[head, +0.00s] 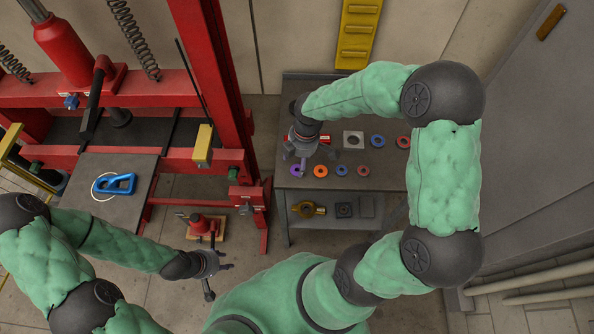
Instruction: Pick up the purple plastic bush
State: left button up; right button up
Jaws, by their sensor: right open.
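The purple plastic bush (295,171) is a small ring at the left end of the front row on the grey workbench, near its left edge. My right gripper (303,158) is over the bench's left part, right at the purple bush in the picture, and covers part of it. It is open, with nothing seen held; whether a finger touches the bush I cannot tell. My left gripper (218,276) is low over the floor, left of the bench. Its fingers look spread and empty.
A square metal block (353,140) is behind. A red press (222,80) stands left; a grey cabinet (535,130) stands right.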

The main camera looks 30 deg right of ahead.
aim_at(297, 170)
jog(key=f, duration=0.2)
jog(key=f+b, duration=0.1)
jog(key=f, duration=0.1)
jog(key=shift+s+a+f, duration=0.1)
jog(key=shift+a+f, duration=0.1)
jog(key=c, duration=1.1)
jog(key=shift+o, duration=0.2)
jog(key=shift+r, duration=0.1)
